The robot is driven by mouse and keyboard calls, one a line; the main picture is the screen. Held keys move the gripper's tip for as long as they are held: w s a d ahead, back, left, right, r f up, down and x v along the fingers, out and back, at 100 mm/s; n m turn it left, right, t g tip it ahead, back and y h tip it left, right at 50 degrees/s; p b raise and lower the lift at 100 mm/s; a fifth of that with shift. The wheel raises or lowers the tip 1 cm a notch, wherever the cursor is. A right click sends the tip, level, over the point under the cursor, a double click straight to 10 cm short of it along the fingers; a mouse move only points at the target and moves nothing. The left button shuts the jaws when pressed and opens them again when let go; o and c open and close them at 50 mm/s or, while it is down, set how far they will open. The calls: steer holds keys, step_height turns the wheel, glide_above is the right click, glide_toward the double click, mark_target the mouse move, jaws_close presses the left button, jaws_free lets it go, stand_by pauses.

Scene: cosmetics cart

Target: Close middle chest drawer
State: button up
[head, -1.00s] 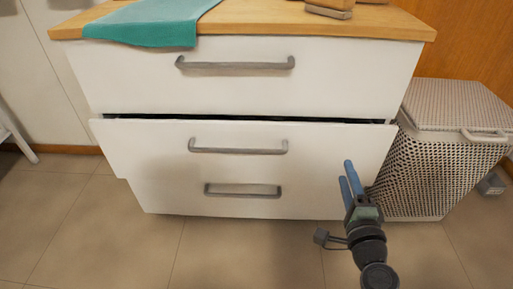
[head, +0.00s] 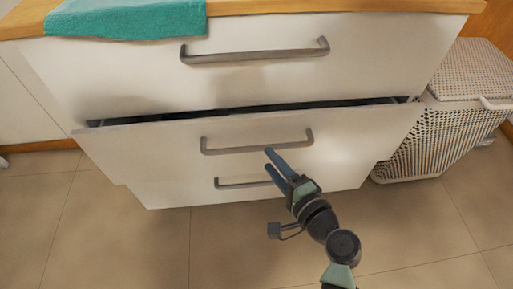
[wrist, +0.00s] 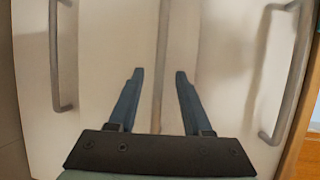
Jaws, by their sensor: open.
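The white chest has three drawers with grey bar handles. The middle drawer (head: 120,150) stands pulled out, with a dark gap along its top edge in the head view. Its handle (head: 230,149) is just above and left of my fingertips there. My gripper (head: 268,159) is open and empty in front of the middle drawer. In the wrist view, my gripper (wrist: 159,72) points at the drawer fronts, with a grey upright bar, seemingly the middle handle, lined up between its fingers. I cannot tell whether the fingers touch anything.
The top drawer (head: 380,60) looks shut. The bottom drawer's handle (head: 235,184) is partly behind my gripper. A white woven basket (head: 425,145) stands close on the right. A teal towel (head: 130,18) lies on the wooden top. The tiled floor in front is clear.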

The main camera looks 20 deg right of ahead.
mark_target(261, 150)
steer(key=b+x, duration=0.1)
steer(key=x, duration=0.5)
steer(key=shift+w+b, duration=0.25)
steer(key=shift+b, duration=0.05)
steer(key=shift+c, duration=0.2)
jaws_close()
stand_by(0.9)
